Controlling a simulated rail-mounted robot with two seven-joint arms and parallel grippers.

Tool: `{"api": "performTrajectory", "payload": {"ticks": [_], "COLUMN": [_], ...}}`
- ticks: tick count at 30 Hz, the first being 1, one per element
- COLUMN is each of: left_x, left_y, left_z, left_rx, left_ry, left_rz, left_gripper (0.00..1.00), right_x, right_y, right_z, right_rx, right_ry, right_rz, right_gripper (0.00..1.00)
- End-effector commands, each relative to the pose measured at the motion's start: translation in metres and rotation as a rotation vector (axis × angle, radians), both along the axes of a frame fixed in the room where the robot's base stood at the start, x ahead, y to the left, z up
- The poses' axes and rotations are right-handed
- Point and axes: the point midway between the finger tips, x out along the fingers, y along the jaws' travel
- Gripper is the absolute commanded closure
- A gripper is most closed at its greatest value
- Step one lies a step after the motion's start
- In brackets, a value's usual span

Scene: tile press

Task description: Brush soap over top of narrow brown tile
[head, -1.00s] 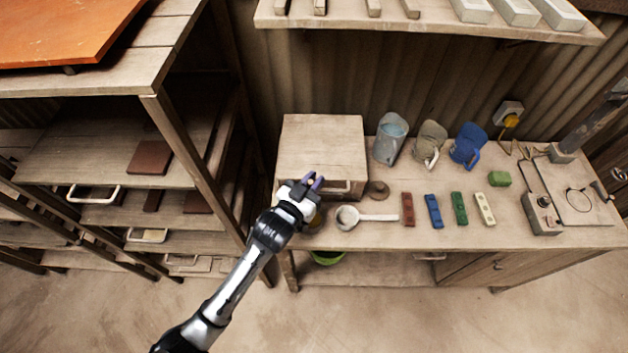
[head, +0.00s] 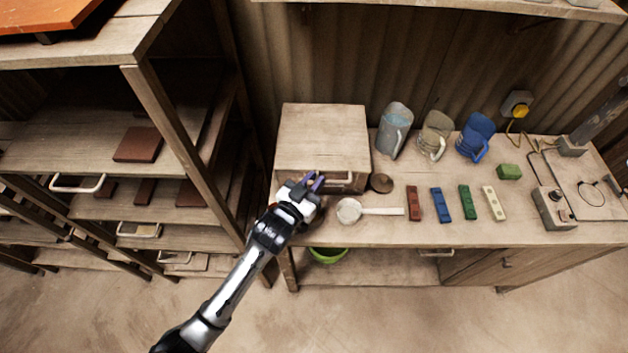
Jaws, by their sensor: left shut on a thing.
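A narrow brown tile (head: 145,191) lies on a lower board of the left rack. A wider brown tile (head: 138,145) lies on the board above it. Other brown tiles (head: 190,194) are partly hidden by the rack. My left gripper (head: 314,183), with purple fingers, is at the front of the wooden box on the bench, away from the tiles. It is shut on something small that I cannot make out. A white long-handled cup (head: 349,210) stands just right of it. No brush or soap can be clearly made out. My right gripper is not in view.
The wooden box (head: 323,130) with a drawer stands on the bench (head: 400,233). Grey, tan and blue jugs (head: 476,137) stand behind coloured blocks (head: 437,204). A rack post (head: 170,120) stands between the tiles and the bench. A green bowl (head: 328,255) is below.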

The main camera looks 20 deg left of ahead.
Motion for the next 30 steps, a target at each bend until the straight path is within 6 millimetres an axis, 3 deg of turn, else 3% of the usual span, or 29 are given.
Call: {"api": "performTrajectory", "payload": {"ticks": [30], "left_x": [0.0], "left_y": [0.0], "left_z": [-0.0062], "left_rx": [0.0], "left_ry": [0.0], "left_rz": [0.0], "left_gripper": [1.0], "right_x": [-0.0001], "right_y": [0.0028], "right_z": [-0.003], "right_rx": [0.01], "right_ry": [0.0], "right_rz": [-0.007], "right_gripper": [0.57]}}
